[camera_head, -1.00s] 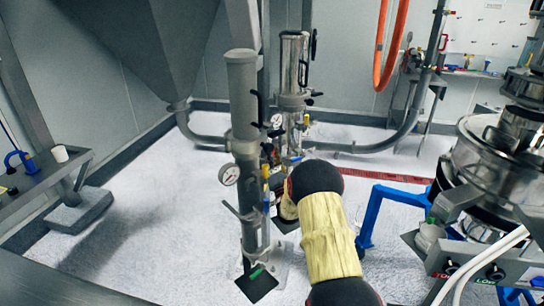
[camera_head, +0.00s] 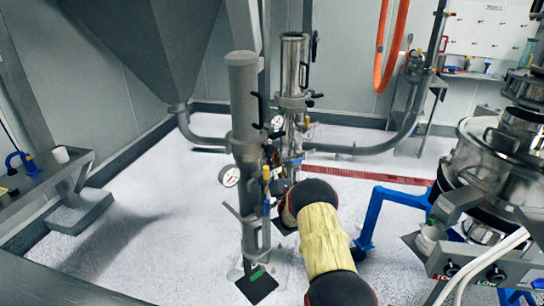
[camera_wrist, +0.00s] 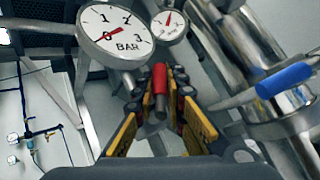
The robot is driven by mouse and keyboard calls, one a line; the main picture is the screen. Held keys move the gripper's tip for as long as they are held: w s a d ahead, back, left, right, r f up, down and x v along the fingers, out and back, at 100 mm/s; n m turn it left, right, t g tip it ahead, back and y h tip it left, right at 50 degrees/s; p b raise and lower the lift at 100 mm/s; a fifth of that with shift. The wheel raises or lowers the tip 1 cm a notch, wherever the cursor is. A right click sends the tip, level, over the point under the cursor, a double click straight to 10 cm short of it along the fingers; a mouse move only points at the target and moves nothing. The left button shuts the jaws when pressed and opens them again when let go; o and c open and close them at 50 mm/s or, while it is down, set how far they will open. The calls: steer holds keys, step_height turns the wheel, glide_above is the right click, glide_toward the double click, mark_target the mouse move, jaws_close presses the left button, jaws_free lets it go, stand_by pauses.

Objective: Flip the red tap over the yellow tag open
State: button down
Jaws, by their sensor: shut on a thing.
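The red tap (camera_wrist: 160,78) shows in the wrist view as a short red handle with a grey end, just below two pressure gauges. My gripper (camera_wrist: 160,95) is shut on it, with a yellow-and-black finger on each side. In the head view my forearm reaches to the pipework beside the grey column, and my gripper's fingers are mostly hidden there. I cannot make out the red tap or a yellow tag clearly in the head view.
A large gauge (camera_wrist: 113,35) and a smaller gauge (camera_wrist: 168,25) are close to my fingers. A blue handle (camera_wrist: 285,80) juts in at the right. The grey column (camera_head: 243,100) stands left of my arm, and a blue frame (camera_head: 378,210) stands to its right.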

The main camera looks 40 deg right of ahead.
steer(key=shift+h, duration=0.3)
steer(key=c, duration=1.9)
jaws_free()
steer(key=shift+o, duration=0.4)
steer(key=shift+f, duration=0.1)
steer(key=v, duration=0.8)
